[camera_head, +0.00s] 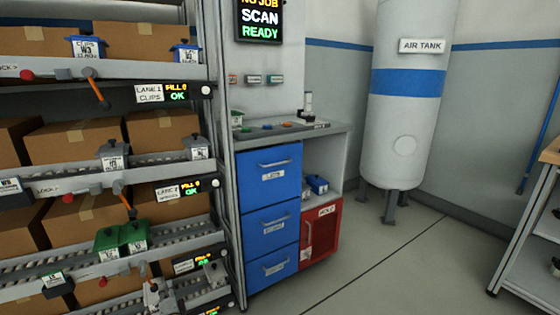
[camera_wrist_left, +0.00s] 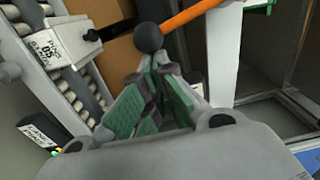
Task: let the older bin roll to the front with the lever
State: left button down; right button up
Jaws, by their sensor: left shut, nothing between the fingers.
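My left gripper (camera_head: 153,289) is low at the front of the rack, by the lower lanes. In the left wrist view, its green-padded fingers (camera_wrist_left: 153,85) are together with nothing held. A lever with an orange arm (camera_wrist_left: 190,15) and a dark ball knob (camera_wrist_left: 149,38) shows just beyond the fingertips; I cannot tell whether they touch. A bin with a white label (camera_wrist_left: 48,48) sits on the roller lane at the left of that view. In the head view, green bins (camera_head: 121,238) stand on a lower lane, and another orange lever (camera_head: 125,202) is above them. My right gripper is not in view.
Upper lanes hold cardboard boxes (camera_head: 128,140), blue bins (camera_head: 87,47) and grey bins (camera_head: 113,154). Another orange lever (camera_head: 96,91) hangs from the top lane. A blue drawer cabinet (camera_head: 268,217) stands right of the rack. The floor (camera_head: 390,265) in front is clear.

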pick_arm(q)
jog(key=shift+s+a, duration=0.3)
jog(key=shift+a, duration=0.2)
jog(key=shift+s+a, duration=0.25)
jog(key=shift+a, duration=0.2)
jog(key=shift+s+a, duration=0.4)
jog(key=shift+a, duration=0.2)
jog(key=shift+s+a, duration=0.35)
jog(key=shift+a, duration=0.2)
jog(key=d+p+v, duration=0.1)
jog(key=v, duration=0.7)
jog(key=shift+w+p, duration=0.3)
jog(key=shift+w, duration=0.05)
dwell(0.8)
jog(key=shift+d, duration=0.1)
